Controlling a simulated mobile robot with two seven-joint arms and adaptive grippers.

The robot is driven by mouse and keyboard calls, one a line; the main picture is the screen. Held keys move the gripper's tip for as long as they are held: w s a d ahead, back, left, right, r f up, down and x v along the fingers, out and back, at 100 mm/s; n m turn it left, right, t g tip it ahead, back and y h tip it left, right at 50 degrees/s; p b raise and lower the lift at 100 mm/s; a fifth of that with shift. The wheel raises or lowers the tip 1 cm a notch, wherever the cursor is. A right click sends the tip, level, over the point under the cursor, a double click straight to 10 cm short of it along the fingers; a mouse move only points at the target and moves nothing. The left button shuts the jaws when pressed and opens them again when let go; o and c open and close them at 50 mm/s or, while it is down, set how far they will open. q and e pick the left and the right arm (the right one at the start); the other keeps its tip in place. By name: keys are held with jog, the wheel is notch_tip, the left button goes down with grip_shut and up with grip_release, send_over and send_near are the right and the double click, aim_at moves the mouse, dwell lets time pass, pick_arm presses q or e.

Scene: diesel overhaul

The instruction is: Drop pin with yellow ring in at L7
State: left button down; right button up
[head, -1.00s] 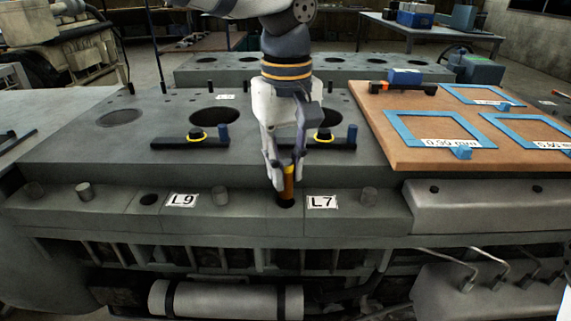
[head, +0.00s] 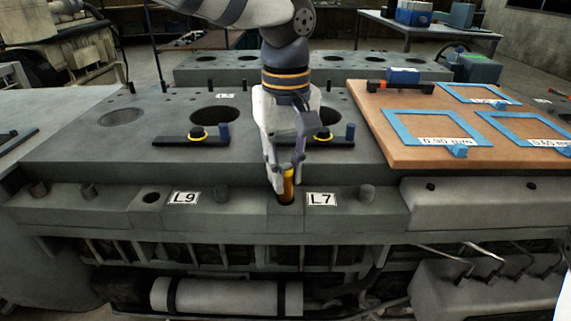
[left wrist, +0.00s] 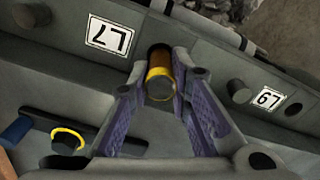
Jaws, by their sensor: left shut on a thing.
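The pin with the yellow ring (head: 288,185) is brown-orange and upright in the head view. My left gripper (head: 286,172) is shut on its upper part. The pin's lower end is at the dark hole just left of the L7 label (head: 321,199); how deep it sits I cannot tell. In the left wrist view the pin (left wrist: 159,75) stands between the fingertips (left wrist: 162,88), its yellow band facing the camera. The L7 label (left wrist: 109,36) is beside it there. My right gripper is not in view.
The L9 label (head: 184,197) is to the left, next to an open hole (head: 151,198). Short grey studs (head: 366,192) stand along the ledge. A black bar with a yellow ring (head: 190,139) lies behind. A brown board (head: 400,150) with blue frames is at the right.

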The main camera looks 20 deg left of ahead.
aim_at(286, 199)
pick_arm(q)
jog(key=shift+f, duration=1.2)
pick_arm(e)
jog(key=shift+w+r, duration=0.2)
pick_arm(q)
jog(key=shift+r+p, duration=0.1)
jog(key=shift+p, duration=0.25)
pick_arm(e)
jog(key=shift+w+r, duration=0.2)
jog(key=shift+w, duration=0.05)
pick_arm(q)
jog(key=shift+f, duration=0.3)
jog(key=shift+f, duration=0.25)
jog(key=c, duration=1.4)
grip_release()
jog(key=shift+f, duration=0.15)
jog(key=shift+o, duration=0.5)
